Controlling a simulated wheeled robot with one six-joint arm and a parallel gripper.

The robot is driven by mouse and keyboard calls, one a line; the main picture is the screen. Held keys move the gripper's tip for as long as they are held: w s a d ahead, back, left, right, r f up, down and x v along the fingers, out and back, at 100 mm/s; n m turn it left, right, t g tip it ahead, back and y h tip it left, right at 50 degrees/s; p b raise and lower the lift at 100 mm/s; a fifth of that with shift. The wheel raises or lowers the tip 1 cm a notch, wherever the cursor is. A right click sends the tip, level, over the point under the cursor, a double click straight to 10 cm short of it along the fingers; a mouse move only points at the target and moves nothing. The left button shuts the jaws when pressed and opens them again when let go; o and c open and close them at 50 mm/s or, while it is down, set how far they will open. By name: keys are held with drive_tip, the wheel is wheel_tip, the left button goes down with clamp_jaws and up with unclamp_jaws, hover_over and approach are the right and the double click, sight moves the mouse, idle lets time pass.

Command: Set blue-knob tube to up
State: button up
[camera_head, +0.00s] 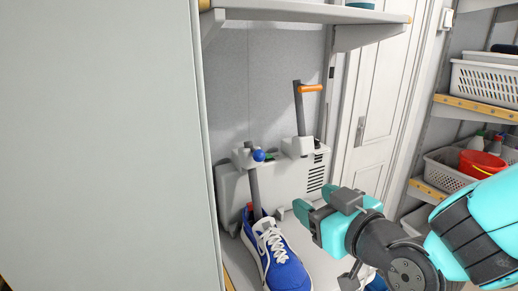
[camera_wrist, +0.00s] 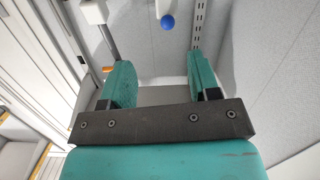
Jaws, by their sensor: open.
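The blue knob (camera_head: 259,155) sticks out from a white joint block on a white box-shaped unit. Its grey tube (camera_head: 254,190) hangs down from the block, with its lower end hidden behind a blue shoe. The blue knob (camera_wrist: 167,21) also shows in the wrist view at the top, beyond and between my fingertips. My gripper (camera_head: 323,203) is open and empty, to the right of and below the knob in the head view, apart from it. Its two teal fingers (camera_wrist: 160,70) are spread wide in the wrist view.
A second tube with an orange handle (camera_head: 311,88) stands upright to the right. A blue shoe (camera_head: 287,270) sits in front of the unit. A shelf (camera_head: 300,12) hangs above, and a pale panel (camera_head: 100,140) closes the left.

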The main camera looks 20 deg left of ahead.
drive_tip(key=a+t+y, duration=0.1)
drive_tip(key=a, duration=0.1)
drive_tip(key=p, duration=0.8)
approach(262, 158)
drive_tip(key=shift+n, duration=0.4)
drive_tip(key=x, duration=0.9)
drive_tip(key=shift+w+a, duration=0.2)
drive_tip(key=shift+a, duration=0.05)
drive_tip(key=shift+p+x, duration=0.3)
drive_tip(key=shift+x, duration=0.5)
drive_tip(key=shift+f, duration=0.1)
